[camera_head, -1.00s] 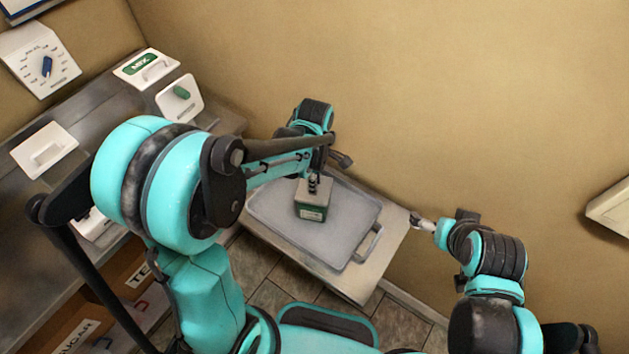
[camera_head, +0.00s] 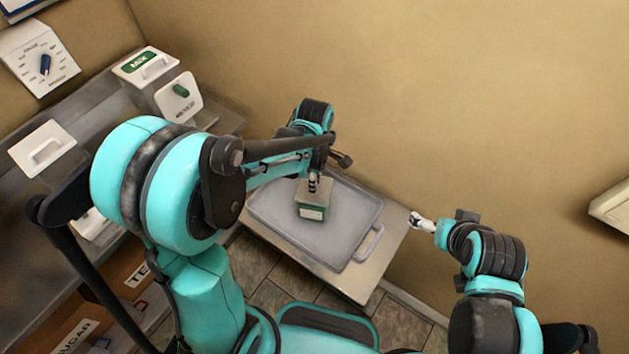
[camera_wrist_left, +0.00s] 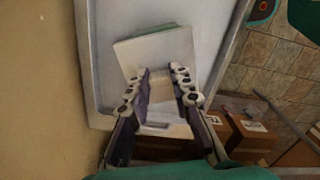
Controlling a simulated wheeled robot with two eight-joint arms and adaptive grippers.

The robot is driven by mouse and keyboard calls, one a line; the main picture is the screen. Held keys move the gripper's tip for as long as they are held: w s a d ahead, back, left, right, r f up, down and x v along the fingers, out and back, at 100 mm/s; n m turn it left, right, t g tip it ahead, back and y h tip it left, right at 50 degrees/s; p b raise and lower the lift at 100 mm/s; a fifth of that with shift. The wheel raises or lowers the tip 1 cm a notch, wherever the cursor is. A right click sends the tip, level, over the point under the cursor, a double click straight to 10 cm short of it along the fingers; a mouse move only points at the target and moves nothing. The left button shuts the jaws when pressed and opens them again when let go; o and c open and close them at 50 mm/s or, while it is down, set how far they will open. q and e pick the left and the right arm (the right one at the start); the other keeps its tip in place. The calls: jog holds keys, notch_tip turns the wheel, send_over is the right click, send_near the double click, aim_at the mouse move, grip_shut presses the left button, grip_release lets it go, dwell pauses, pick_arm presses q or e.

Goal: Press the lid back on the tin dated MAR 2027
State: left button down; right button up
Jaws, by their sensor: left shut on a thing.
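A small green tin (camera_head: 311,211) with a pale label stands in the grey tray; its date is too small to read. A pale grey lid (camera_head: 318,190) shows at its top; I cannot tell whether it is fully seated. My left gripper (camera_head: 313,183) is directly over the tin, pointing down, shut on the lid. In the left wrist view the two fingers (camera_wrist_left: 166,82) stand either side of a pale piece, with the pale lid top (camera_wrist_left: 160,50) and a green edge (camera_wrist_left: 155,30) beyond. My right gripper (camera_head: 416,221) is away from the tin, right of the tray; its jaw opening is unclear.
The tray (camera_head: 350,225) with a handle lies on a small table (camera_head: 385,255) against the wall. Cardboard boxes (camera_head: 130,275) sit below. The tray right of the tin is clear.

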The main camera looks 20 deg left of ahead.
pick_arm(q)
jog(key=shift+f, duration=0.1)
dwell(0.5)
jog(key=c, duration=0.8)
grip_release()
jog(key=shift+r+p, duration=2.55)
jog(key=shift+r, duration=1)
grip_shut()
